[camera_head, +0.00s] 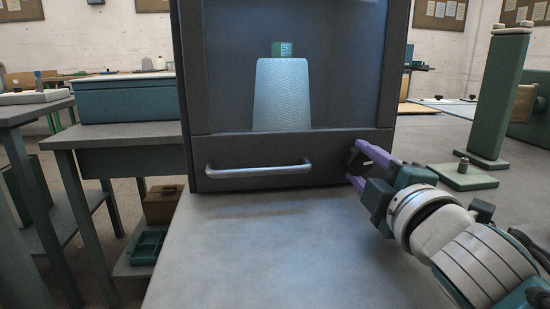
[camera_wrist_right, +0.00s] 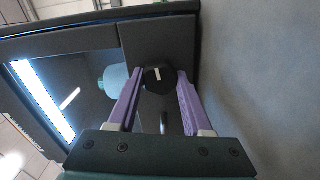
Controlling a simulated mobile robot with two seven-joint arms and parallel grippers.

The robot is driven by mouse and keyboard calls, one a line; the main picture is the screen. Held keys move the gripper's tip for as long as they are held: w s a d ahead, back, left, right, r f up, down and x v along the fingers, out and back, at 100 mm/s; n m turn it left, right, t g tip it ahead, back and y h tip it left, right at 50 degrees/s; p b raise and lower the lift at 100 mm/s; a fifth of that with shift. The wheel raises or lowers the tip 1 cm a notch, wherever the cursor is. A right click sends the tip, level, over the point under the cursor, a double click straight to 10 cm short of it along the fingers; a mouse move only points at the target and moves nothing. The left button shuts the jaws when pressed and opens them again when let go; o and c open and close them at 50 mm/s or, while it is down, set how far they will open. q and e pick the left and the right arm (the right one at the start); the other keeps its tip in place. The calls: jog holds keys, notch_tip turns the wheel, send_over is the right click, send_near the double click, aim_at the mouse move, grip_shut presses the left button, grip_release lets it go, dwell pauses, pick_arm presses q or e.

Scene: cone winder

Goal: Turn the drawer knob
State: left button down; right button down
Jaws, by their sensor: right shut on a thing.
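The drawer knob (camera_wrist_right: 158,79) is a round black knob with a white mark on its face. It sits on the dark front panel of the winder, right of the bar handle. In the head view the knob (camera_head: 353,160) is partly hidden by my right gripper (camera_head: 362,166). My left gripper is not in view.
The winder's cabinet (camera_head: 230,182) has a silver bar handle (camera_head: 258,169) and a window with a pale cone (camera_head: 282,95) behind it. The grey tabletop (camera_head: 270,250) in front is clear. A green post (camera_head: 495,95) stands at right, and a side table (camera_head: 110,136) at left.

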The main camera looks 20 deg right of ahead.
jog(key=shift+m, duration=0.6)
jog(key=shift+c, duration=1.6)
grip_release()
jog(key=shift+s, duration=0.1)
jog(key=p+v, duration=0.1)
jog(key=v, duration=0.8)
jog(key=shift+s+a, duration=0.1)
jog(key=shift+s, duration=0.3)
